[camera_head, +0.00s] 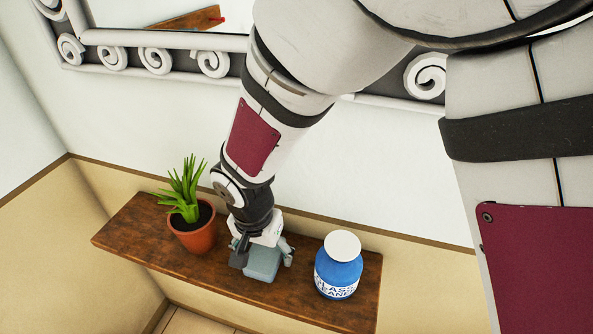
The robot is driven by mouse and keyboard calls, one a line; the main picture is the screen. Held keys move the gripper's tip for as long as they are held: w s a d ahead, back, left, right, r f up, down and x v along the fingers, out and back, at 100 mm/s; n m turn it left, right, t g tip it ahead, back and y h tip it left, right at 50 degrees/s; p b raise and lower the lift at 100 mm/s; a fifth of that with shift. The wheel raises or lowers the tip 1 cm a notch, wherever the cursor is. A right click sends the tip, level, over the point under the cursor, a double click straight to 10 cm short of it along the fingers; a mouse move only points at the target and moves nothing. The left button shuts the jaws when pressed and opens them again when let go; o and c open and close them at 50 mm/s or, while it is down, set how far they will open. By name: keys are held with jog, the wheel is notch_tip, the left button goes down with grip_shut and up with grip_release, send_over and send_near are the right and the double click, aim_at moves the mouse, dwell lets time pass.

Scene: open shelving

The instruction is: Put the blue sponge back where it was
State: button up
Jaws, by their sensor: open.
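The blue sponge (263,266), a pale grey-blue block, rests on the wooden shelf (140,231) near its middle. My gripper (264,256) points down over it. Its fingers are open, one at the left of the sponge and one at the right. The gripper body hides the sponge's rear part, and I cannot tell whether either finger touches it.
A potted green plant (194,234) in a terracotta pot stands close to the left of my gripper. A blue jar (339,269) with a white lid stands to the right. The shelf's far left end is clear. A wall with a scrolled mirror frame (155,58) is behind.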

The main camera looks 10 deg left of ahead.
aim_at(262, 258)
jog(key=shift+r, duration=0.15)
notch_tip(262, 258, up, 11)
jog(key=s, duration=0.2)
jog(key=w+d+r, duration=0.3)
jog(key=d+r, duration=0.3)
jog(key=d, duration=0.2)
jog(key=d+r+t, duration=0.1)
jog(key=d+r, duration=0.4)
jog(key=d, duration=0.7)
jog(key=s+d+r+t, duration=0.2)
jog(key=s+d, duration=0.8)
jog(key=d, duration=0.4)
jog(key=shift+s+d+n, duration=0.2)
jog(key=shift+d+n, duration=0.05)
jog(key=shift+n, duration=0.15)
